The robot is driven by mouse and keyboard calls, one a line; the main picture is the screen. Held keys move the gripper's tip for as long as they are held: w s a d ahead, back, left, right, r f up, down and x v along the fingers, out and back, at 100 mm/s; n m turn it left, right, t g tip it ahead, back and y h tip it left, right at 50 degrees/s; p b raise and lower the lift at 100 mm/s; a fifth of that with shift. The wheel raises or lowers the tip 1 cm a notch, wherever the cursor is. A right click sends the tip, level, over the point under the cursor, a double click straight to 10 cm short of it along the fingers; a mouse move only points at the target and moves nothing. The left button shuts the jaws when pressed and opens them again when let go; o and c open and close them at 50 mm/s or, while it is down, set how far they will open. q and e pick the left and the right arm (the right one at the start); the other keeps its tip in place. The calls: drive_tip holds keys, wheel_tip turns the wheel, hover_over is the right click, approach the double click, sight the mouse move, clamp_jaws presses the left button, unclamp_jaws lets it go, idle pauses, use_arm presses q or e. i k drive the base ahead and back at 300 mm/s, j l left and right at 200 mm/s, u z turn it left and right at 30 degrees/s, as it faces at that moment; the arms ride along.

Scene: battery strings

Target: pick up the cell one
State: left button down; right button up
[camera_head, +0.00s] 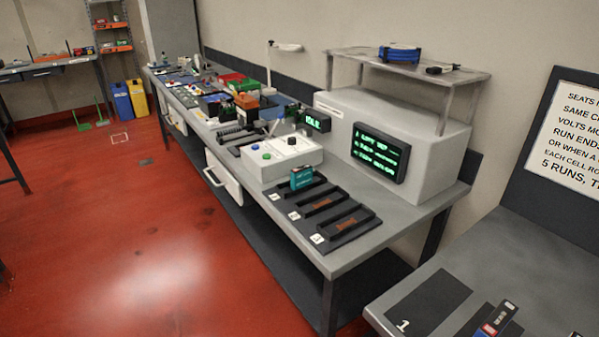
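A teal block-shaped cell (301,178) stands upright at the far end of a black slotted tray (345,238) on the long grey bench. I cannot read a number on this cell. At the bottom right, a dark pad (429,305) marked "1" lies on a nearer grey table. Beside it is a dark object with red and blue parts (492,322), cut off by the frame's lower edge; I cannot tell if it is a cell. Neither of my grippers is in view.
A white box with buttons (280,157) and a grey tester with a green-text screen (380,152) stand behind the tray. A raised shelf (440,80) holds a blue coil (399,54).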

sight(301, 176)
drive_tip(key=i+j+z, duration=0.1)
drive_tip(key=j, duration=0.25)
drive_tip(key=i+j+z, duration=0.1)
drive_tip(key=i+j, duration=0.15)
drive_tip(key=i+j+z, duration=0.1)
drive_tip(key=j, duration=0.35)
drive_tip(key=i+j+z, duration=0.1)
drive_tip(key=j, duration=0.25)
drive_tip(key=i+j+z, duration=0.1)
drive_tip(key=i+j, duration=0.15)
drive_tip(key=j, duration=0.15)
